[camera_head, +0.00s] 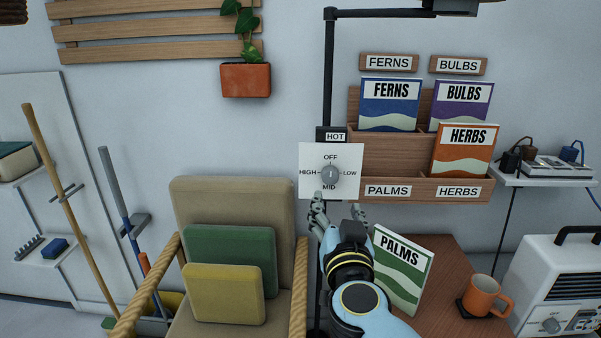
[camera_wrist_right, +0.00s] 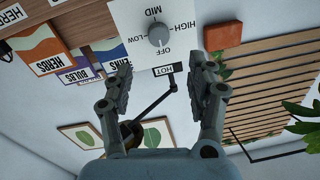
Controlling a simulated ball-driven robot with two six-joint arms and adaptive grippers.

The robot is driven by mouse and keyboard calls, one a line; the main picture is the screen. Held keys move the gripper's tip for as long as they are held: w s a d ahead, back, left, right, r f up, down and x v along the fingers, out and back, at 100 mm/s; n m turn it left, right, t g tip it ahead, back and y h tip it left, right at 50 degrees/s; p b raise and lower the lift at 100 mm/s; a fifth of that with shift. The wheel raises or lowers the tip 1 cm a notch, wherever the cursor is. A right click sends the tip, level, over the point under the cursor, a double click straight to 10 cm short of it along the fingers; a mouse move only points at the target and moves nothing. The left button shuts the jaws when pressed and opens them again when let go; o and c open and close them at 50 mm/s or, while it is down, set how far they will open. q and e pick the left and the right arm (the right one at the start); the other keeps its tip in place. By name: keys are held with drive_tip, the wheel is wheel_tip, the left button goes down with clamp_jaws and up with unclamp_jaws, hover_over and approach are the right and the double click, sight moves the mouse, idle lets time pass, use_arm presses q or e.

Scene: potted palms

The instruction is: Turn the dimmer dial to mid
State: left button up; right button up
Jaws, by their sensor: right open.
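The dimmer dial (camera_head: 330,174) is a round grey knob on a white wall plate (camera_head: 349,155). The plate reads OFF at top, LOW at right, MID at bottom and HIGH at left. The knob's mark looks vertical; which end is the pointer is too small to tell for sure. The dial also shows, upside down, in the right wrist view (camera_wrist_right: 159,35). My right gripper (camera_head: 339,208) is just below the plate in the head view, open and empty. In the right wrist view its fingers (camera_wrist_right: 162,78) are spread, with the dial beyond them, apart from it. My left gripper is out of view.
A HOT label (camera_head: 334,136) and a black pole (camera_head: 328,70) stand above the plate. A wooden seed-packet rack (camera_head: 400,160) is close at right. A green PALMS packet (camera_head: 402,268) and orange mug (camera_head: 482,293) are on the table below. A cushioned chair (camera_head: 232,195) stands at left.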

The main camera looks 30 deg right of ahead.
sight(330, 178)
drive_tip(key=x, duration=1)
drive_tip(key=shift+w+d+b, duration=0.25)
drive_tip(key=shift+w+b, duration=0.05)
drive_tip(key=shift+w, duration=0.05)
drive_tip(key=c, duration=1.1)
